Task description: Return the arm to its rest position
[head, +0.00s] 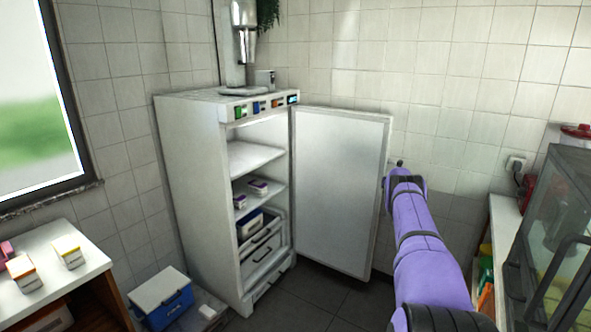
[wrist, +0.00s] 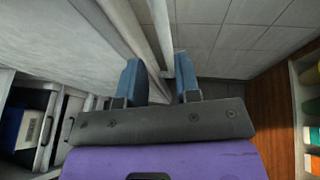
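My purple arm reaches forward in the head view to the outer edge of the open fridge door (head: 342,190). My gripper (wrist: 160,82) shows in the wrist view as two blue fingers set apart, with a clear gap between them. The pale door edge and a thin upright bar, perhaps the door handle (wrist: 161,30), run close to and between the fingers. I cannot tell whether the fingers touch them. In the head view my gripper is mostly hidden behind the end of my arm.
The white fridge (head: 190,190) stands open, with small boxes on a shelf and drawers below. A glass-fronted cabinet (head: 555,220) stands close on the right.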

